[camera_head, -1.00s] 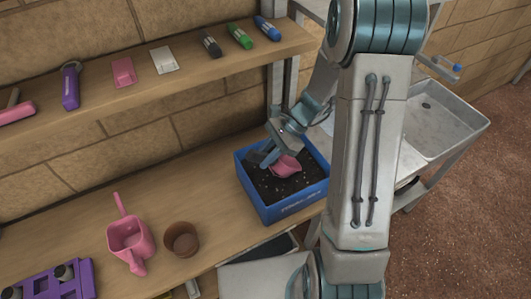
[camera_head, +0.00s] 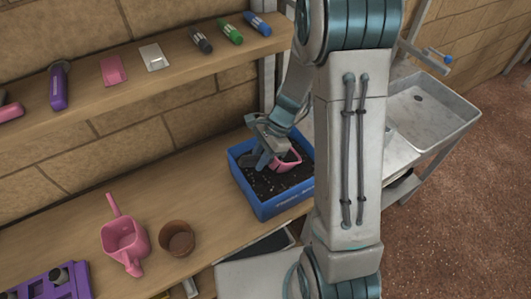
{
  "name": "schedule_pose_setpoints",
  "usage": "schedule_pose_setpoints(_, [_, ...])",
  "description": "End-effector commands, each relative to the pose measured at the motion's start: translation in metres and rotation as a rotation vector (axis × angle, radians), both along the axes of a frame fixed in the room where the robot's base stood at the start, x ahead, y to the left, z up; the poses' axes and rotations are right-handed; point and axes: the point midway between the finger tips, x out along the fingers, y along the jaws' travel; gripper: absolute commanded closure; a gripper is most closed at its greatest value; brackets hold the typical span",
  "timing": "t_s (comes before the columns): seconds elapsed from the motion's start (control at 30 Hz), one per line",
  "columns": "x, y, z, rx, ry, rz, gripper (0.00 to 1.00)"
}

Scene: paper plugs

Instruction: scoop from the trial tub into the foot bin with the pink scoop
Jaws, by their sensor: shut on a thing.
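My gripper (camera_head: 268,150) is over the blue tub (camera_head: 284,207) on the bench and is shut on the pink scoop (camera_head: 288,161). The tub holds dark soil with pale specks. The scoop's pink bowl is tilted, low at the soil inside the tub; whether it holds any soil I cannot tell. Its handle is hidden by my gripper. The lettering on the tub's front is too small to read. Below the bench front, a dark opening (camera_head: 268,246) shows, partly hidden by my arm; I cannot tell whether it is the foot bin.
A pink watering can (camera_head: 123,241) and a brown pot (camera_head: 177,238) stand left of the tub. A purple tray (camera_head: 50,283) is at lower left. The shelf above holds markers and small tools. A metal sink (camera_head: 425,110) is at right.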

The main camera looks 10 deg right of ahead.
Motion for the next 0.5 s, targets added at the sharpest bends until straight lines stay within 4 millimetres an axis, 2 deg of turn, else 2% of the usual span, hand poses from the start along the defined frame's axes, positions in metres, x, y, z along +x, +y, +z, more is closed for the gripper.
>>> schedule_pose_setpoints(0.03, [0.003, -0.008, 0.001, -0.002, -0.001, -0.007, 1.00])
schedule_pose_setpoints(0.17, [0.007, -0.021, 0.002, -0.001, 0.000, -0.005, 1.00])
schedule_pose_setpoints(0.5, [0.006, -0.019, 0.041, 0.000, -0.001, -0.003, 1.00])
